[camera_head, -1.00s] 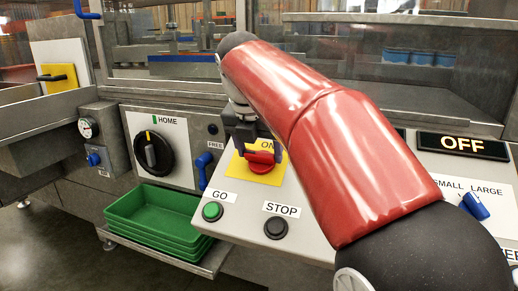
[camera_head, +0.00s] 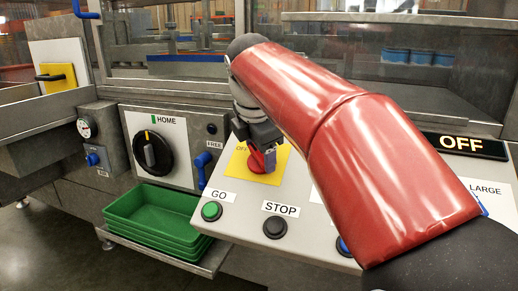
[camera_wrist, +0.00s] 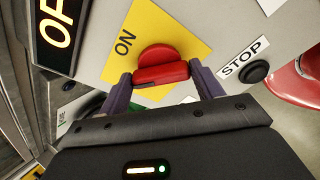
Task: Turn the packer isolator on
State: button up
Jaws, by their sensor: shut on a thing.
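The isolator is a red rotary handle (camera_head: 255,164) on a yellow plate (camera_head: 236,165) on the sloping grey panel. My gripper (camera_head: 263,156) is over it, hiding part of the handle and plate in the head view. In the wrist view the red handle (camera_wrist: 160,73) lies between the two fingers (camera_wrist: 163,88), one at each end of its bar, and the gripper is shut on it. The ON label (camera_wrist: 125,42) shows on the yellow plate there. In the head view the OFF label shows at the plate's left. A black display (camera_head: 464,146) reads OFF.
The GO button (camera_head: 211,211) and black STOP button (camera_head: 275,227) sit just in front of the yellow plate. A blue FREE lever (camera_head: 202,170) and black HOME knob (camera_head: 152,152) are at left. Green trays (camera_head: 155,214) are below. My red arm covers much of the right panel.

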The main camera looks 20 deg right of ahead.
jog(key=m, duration=0.4)
jog(key=shift+s+m+t, duration=0.15)
jog(key=shift+m+t, duration=0.15)
jog(key=m, duration=0.4)
jog(key=shift+f+m+t+b, duration=0.1)
jog(key=shift+m+t+b, duration=0.2)
jog(key=shift+b, duration=0.05)
jog(key=o, duration=1)
jog(key=shift+s, duration=0.1)
jog(key=v, duration=0.7)
jog(key=shift+s+a+r+p, duration=0.15)
jog(key=shift+r+p, duration=0.2)
